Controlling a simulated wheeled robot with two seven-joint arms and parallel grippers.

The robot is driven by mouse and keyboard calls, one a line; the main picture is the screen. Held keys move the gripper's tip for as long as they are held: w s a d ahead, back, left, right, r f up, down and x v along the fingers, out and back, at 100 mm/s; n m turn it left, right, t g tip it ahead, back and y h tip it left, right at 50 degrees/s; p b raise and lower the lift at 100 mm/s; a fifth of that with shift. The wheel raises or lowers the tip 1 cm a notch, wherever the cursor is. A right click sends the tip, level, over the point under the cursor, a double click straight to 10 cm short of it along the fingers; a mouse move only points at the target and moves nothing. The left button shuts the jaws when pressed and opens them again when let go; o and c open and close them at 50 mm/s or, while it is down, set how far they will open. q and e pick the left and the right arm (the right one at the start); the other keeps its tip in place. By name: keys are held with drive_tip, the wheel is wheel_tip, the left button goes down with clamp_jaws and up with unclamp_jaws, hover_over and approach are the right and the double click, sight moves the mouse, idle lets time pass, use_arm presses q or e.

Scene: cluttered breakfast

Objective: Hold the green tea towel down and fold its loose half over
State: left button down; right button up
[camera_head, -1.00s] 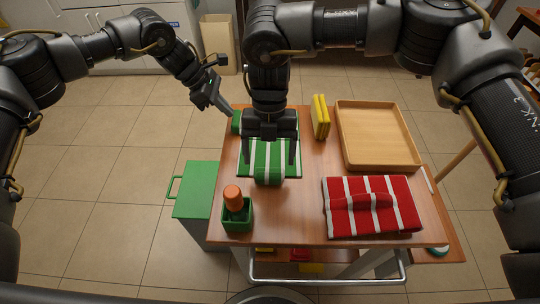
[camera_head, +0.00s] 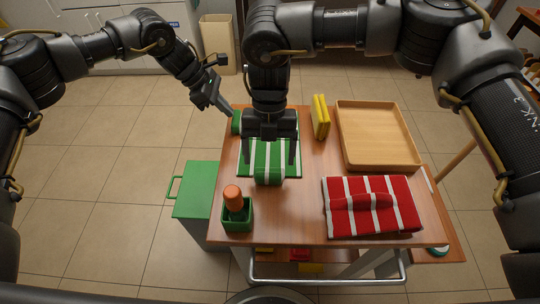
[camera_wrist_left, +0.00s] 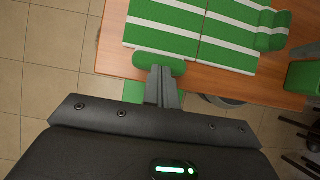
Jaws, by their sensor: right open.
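The green tea towel with white stripes (camera_head: 268,151) lies on the wooden table, with a raised rolled or folded part at its near edge. The left wrist view also shows the towel (camera_wrist_left: 190,25), with the raised part at right. My right gripper (camera_head: 270,172) points down over the towel, open, one finger on each side of the raised part. I cannot tell whether it touches the cloth. My left gripper (camera_head: 228,108) is beside the table's far left corner; its fingers are together (camera_wrist_left: 160,75), by a rounded green object (camera_wrist_left: 158,63) at the table edge.
A red striped towel (camera_head: 338,212) lies at front right, and a wooden tray (camera_head: 412,160) behind it. A yellow object (camera_head: 320,118) stands at the back. A green pot (camera_head: 237,219) holds an orange-brown thing at front left. A green box (camera_head: 197,188) stands left of the table.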

use_arm(q)
drive_tip(key=shift+f, duration=0.35)
idle(0.3)
